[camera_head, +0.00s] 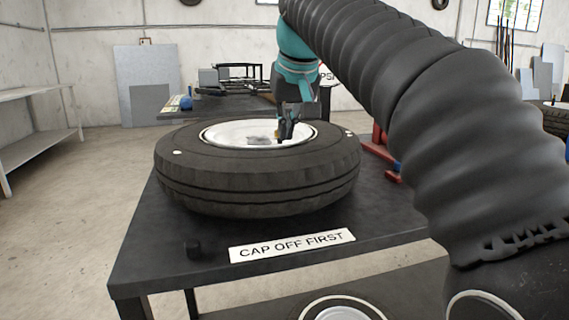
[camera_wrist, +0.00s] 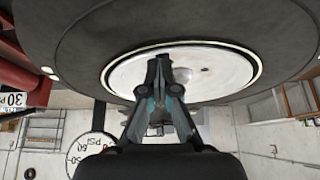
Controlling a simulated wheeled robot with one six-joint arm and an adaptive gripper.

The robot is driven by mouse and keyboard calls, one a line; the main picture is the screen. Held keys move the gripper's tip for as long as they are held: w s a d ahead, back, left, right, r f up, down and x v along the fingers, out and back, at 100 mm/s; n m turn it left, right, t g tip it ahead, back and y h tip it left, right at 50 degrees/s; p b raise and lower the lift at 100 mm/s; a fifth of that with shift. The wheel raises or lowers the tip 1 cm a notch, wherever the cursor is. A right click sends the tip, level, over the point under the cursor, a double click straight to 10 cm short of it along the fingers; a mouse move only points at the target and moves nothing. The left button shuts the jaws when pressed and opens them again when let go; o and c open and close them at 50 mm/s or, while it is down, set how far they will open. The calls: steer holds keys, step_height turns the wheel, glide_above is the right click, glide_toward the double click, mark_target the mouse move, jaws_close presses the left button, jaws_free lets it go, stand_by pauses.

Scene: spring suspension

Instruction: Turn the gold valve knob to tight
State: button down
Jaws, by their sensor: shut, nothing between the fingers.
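A black tyre (camera_head: 255,170) lies flat on a dark table, with a pale wheel disc (camera_head: 230,133) in its middle. My gripper (camera_head: 285,136) points down over the disc, and its fingers are shut with nothing between them. A small gold-brown patch (camera_head: 277,134) shows just left of the fingertips; it may be the gold valve knob, but it is too small to tell. In the wrist view my gripper (camera_wrist: 159,64) is closed in front of the disc (camera_wrist: 225,73), and no gold knob can be made out there. The fingers may hide it.
Red tools (camera_head: 380,150) lie right of the tyre. A PSI dial (camera_wrist: 90,150) shows in the wrist view. My arm covers the right side.

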steer(key=shift+a+p, duration=0.25)
steer(key=shift+p, duration=0.35)
steer(key=shift+s, duration=0.25)
steer(key=shift+s, duration=0.15)
steer(key=shift+d+r, duration=0.1)
steer(key=shift+r, duration=2.9)
